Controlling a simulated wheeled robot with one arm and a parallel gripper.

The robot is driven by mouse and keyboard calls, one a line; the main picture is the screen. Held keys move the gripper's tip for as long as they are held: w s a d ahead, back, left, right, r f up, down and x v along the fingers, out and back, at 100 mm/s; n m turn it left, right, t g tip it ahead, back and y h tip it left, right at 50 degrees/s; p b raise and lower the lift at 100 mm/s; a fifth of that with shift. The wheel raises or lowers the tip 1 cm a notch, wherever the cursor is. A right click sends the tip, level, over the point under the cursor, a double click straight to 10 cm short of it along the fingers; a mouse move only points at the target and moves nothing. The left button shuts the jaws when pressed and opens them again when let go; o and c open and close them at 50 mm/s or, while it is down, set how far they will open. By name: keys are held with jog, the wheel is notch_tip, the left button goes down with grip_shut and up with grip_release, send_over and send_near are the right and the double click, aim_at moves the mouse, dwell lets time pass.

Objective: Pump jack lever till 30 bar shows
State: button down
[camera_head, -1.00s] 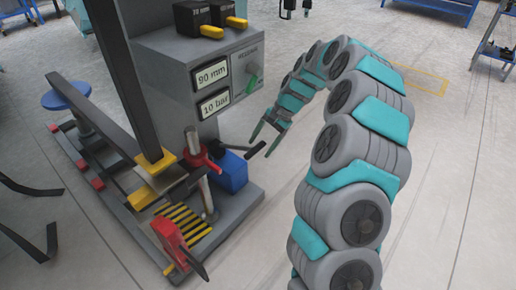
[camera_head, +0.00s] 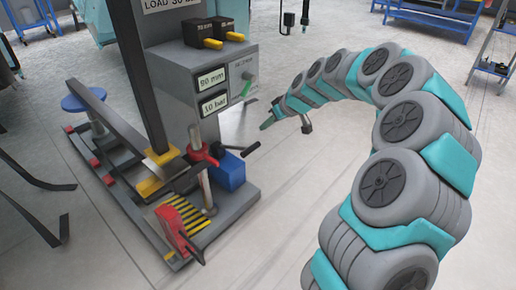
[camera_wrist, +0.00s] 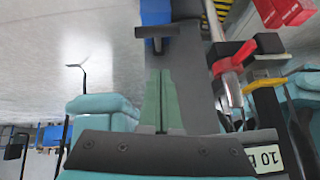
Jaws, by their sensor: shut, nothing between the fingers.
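The pump's black T-shaped lever handle (camera_head: 249,150) sticks out to the right above the blue pump box (camera_head: 230,171) at the press base. It shows at the top of the wrist view (camera_wrist: 164,32), in front of the fingertips. My gripper (camera_head: 267,123) is shut and empty, beside and above the handle in the head view, with a gap between them. Its green fingers are together in the wrist view (camera_wrist: 160,85). The pressure display (camera_head: 214,104) reads 10 bar, partly cut off in the wrist view (camera_wrist: 266,158). The display above it (camera_head: 211,78) reads 90 mm.
A red collar (camera_head: 203,154) on a metal cylinder stands left of the pump box. A red block (camera_head: 173,228) and yellow-black stripes (camera_head: 186,213) are on the base. A grey beam (camera_head: 118,125) leans at left. Floor right of the base is clear.

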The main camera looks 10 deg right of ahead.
jog(key=r+n, duration=0.1)
send_over(253, 150)
jog(key=shift+n+t, duration=0.3)
notch_tip(253, 150, down, 8)
jog(key=shift+w+a+r, duration=0.1)
jog(key=shift+a, duration=0.05)
jog(key=shift+s+d+f+b, duration=0.1)
jog(key=shift+d+f+b, duration=0.1)
jog(key=shift+f, duration=0.65)
jog(key=shift+s+d+f+b, duration=0.1)
jog(key=shift+f+b, duration=0.1)
jog(key=shift+f, duration=0.65)
jog(key=b, duration=0.1)
jog(key=f, duration=0.1)
jog(key=s+f+b, duration=0.1)
jog(key=shift+d+f+b, duration=0.1)
jog(key=shift+d+b, duration=0.15)
jog(key=shift+b, duration=0.05)
